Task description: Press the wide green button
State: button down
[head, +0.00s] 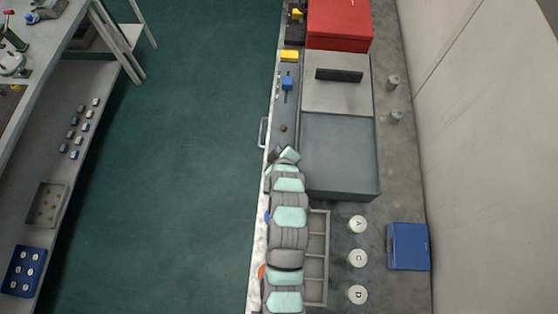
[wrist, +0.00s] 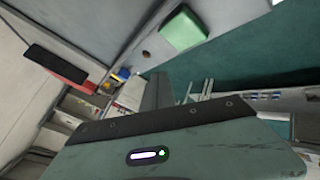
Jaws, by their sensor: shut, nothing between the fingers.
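The wide green button (wrist: 183,30) is a light green block with rounded edges on a grey panel, near the top of the wrist view. I cannot make it out in the head view, where my arm covers part of the panel. My gripper (wrist: 158,76) is shut and empty. In the wrist view its fingers are below and a little left of the button, with a visible gap in the picture. In the head view my gripper (head: 285,154) is over the bench's left strip, beside the grey box.
A small round knob (wrist: 146,54) sits beside the button. On the strip farther up are a blue slider knob (head: 287,83) and a yellow block (head: 289,56). A large grey box (head: 340,155) stands to the right. The green floor (head: 190,160) is clear.

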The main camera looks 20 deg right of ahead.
jog(key=shift+f+b, duration=1.25)
jog(key=shift+f, duration=1.8)
jog(key=shift+f+b, duration=0.45)
jog(key=shift+f+b, duration=0.4)
jog(key=shift+f, duration=0.2)
jog(key=shift+r, duration=0.2)
jog(key=shift+r+p, duration=0.3)
jog(key=shift+r, duration=0.55)
jog(key=shift+r+p, duration=0.65)
jog(key=shift+r, duration=1.85)
